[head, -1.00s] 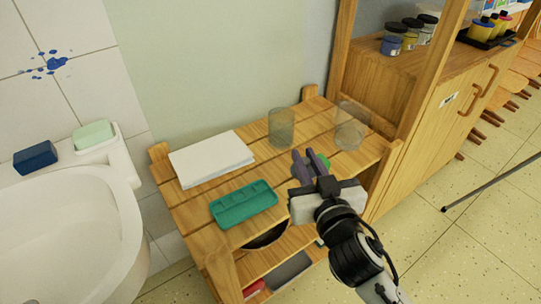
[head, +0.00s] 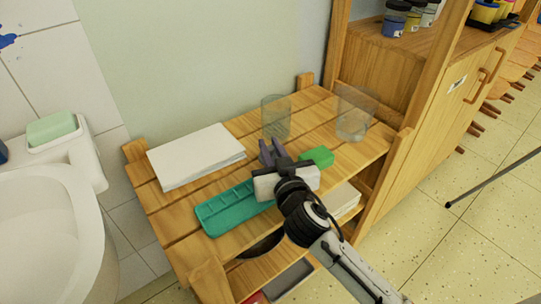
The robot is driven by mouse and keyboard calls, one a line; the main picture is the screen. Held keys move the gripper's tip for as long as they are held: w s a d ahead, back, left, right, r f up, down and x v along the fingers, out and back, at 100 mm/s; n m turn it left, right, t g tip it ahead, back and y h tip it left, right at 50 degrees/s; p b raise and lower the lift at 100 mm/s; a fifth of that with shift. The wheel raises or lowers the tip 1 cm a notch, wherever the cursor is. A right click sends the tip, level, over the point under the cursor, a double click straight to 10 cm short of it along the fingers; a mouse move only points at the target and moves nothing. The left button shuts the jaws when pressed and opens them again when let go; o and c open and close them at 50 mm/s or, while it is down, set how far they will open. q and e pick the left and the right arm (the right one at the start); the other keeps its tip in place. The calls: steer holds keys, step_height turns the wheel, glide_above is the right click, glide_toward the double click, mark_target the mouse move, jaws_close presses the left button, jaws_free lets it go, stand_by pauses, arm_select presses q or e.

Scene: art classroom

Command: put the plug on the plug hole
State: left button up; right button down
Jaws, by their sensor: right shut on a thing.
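My right gripper (head: 271,148) is above the wooden table, between the teal tray and a green block. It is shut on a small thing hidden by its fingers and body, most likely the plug. No plug shows elsewhere. The white sink basin (head: 50,240) is at the left, cut off by the picture edge. Its plug hole does not show. My left gripper is not in view.
On the slatted table (head: 170,200) are white paper (head: 195,155), a teal tray (head: 230,207), a green block (head: 317,157) and two clear cups (head: 276,118) (head: 352,122). Green soap (head: 52,127) sits on the sink's back ledge. A wooden cabinet (head: 440,110) stands right.

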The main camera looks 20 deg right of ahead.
steer(key=shift+f, duration=0.65)
steer(key=shift+f, duration=0.25)
steer(key=c, duration=1.7)
jaws_free()
steer(key=shift+r, duration=0.1)
steer(key=shift+o, duration=0.2)
steer(key=shift+r, duration=0.1)
